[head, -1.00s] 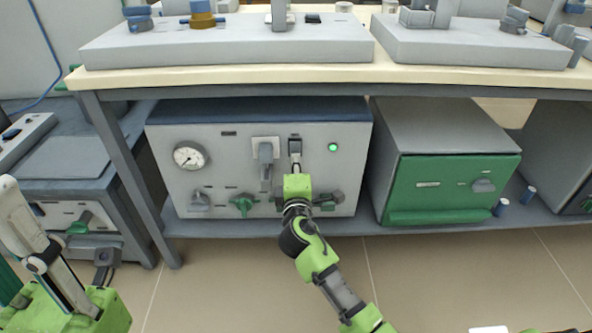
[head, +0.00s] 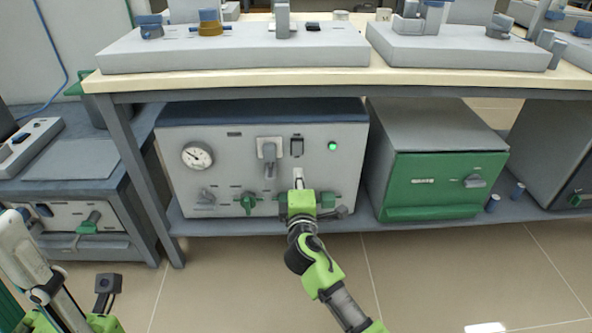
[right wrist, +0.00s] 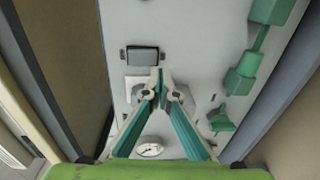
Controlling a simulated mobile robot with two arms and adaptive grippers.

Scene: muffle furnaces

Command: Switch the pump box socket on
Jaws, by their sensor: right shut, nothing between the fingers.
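The pump box (head: 228,148) is a grey box with a blue top under the bench. Its front has a white socket plate with a grey plug (head: 269,152), a dark-framed rocker switch (head: 297,146) and a lit green lamp (head: 332,146). In the right wrist view the rocker (right wrist: 142,55) lies just beyond the fingertips. My right gripper (head: 298,183) is shut and empty, below the rocker and apart from it in the head view; its fingertips meet in the wrist view (right wrist: 160,72). My left gripper (head: 40,268) shows partly at the lower left; its fingertips are unclear.
The pump box has a gauge (head: 197,156) and a green knob (head: 248,202). A green-fronted box (head: 428,184) stands to its right. The bench top (head: 240,82) overhangs both, with a bench leg (head: 152,185) at left. The floor in front is clear.

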